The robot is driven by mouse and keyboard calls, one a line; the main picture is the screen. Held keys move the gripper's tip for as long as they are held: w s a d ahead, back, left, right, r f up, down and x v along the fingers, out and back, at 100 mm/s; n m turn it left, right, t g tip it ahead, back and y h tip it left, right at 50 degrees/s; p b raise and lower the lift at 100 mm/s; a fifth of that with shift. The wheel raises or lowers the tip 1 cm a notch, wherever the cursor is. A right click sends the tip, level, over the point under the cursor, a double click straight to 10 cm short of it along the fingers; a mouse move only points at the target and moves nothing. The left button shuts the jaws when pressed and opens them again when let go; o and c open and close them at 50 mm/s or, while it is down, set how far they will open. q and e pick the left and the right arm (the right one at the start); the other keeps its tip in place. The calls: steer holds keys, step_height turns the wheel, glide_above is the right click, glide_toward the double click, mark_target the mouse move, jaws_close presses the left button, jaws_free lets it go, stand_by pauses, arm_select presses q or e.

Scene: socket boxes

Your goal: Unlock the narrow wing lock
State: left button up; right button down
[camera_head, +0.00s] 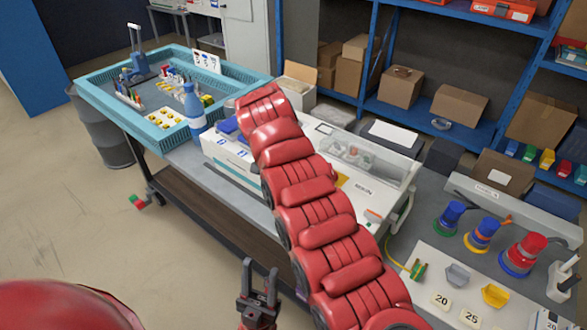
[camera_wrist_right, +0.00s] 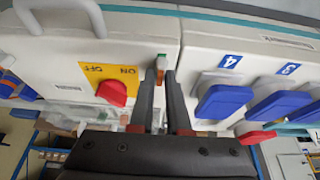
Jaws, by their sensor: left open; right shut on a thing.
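In the right wrist view, my right gripper (camera_wrist_right: 161,82) is at the front of a white box (camera_wrist_right: 142,62). Its two dark fingers are closed around a narrow upright piece (camera_wrist_right: 161,66) with green and orange parts. This may be the narrow wing lock; the fingers hide most of it, so its turn cannot be told. In the head view my red right arm hides that gripper. My left gripper (camera_head: 258,287) is open and empty at the bottom, above the floor and away from the boxes.
In the right wrist view, a red wing knob (camera_wrist_right: 112,91) sits on a yellow ON/OFF plate beside the fingers. Blue wings numbered 4 (camera_wrist_right: 223,100) and 3 (camera_wrist_right: 283,98) are on the other side. A blue tray (camera_head: 160,138) and colored plugs (camera_head: 523,255) stand on the bench.

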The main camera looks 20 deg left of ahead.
stand_by(0.5)
steer(key=c, duration=0.9)
jaws_free()
steer(key=shift+s+a+r, duration=0.15)
steer(key=shift+s+r, duration=0.05)
steer(key=shift+r, duration=0.35)
steer(key=p+v, duration=0.3)
steer(key=v, duration=1.3)
steer(key=shift+r, duration=0.15)
steer(key=shift+w, duration=0.1)
